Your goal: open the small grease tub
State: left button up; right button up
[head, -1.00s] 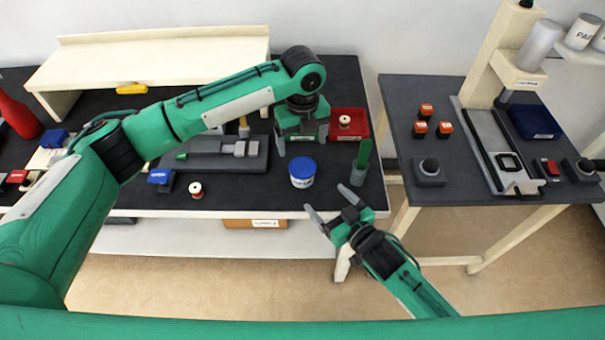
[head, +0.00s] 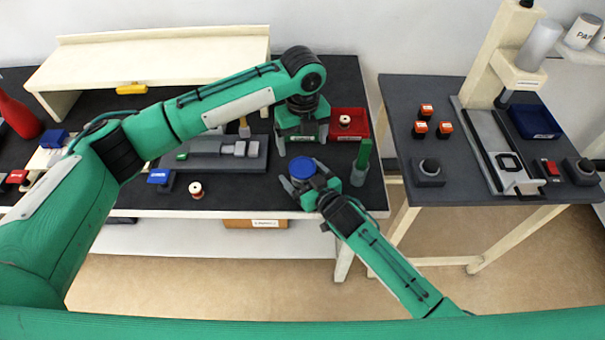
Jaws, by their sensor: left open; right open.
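The small grease tub, white with a blue lid (head: 303,168), stands upright near the front right of the dark bench. The lid is on it. My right gripper (head: 307,185) is open, with its fingers around the tub, one at its left and one at its right. I cannot tell whether the fingers touch it. The tub's lower part is mostly hidden by the gripper. My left gripper (head: 302,138) is open, pointing down just behind the tub, left of the red bin. Its fingertips are apart from the tub.
A red bin (head: 360,128) holding a spool stands behind the tub. A grey fixture (head: 215,160), a blue-topped part (head: 160,177) and a spool (head: 196,189) lie to the left.

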aim_at(301, 165)
jog(key=shift+c, duration=0.2)
jog(key=c, duration=1.4)
pick_arm(q)
jog(key=shift+o, duration=0.9)
jog(key=f+n, duration=0.4)
jog(key=f, duration=0.1)
jog(key=f+n, duration=0.2)
jog(key=f, duration=0.1)
jog(key=shift+w+a+n, duration=0.15)
jog(key=shift+a+n, duration=0.1)
jog(key=shift+n, duration=0.05)
jog(key=shift+c, duration=0.4)
jog(key=shift+r, duration=0.1)
jog(key=c, duration=1.1)
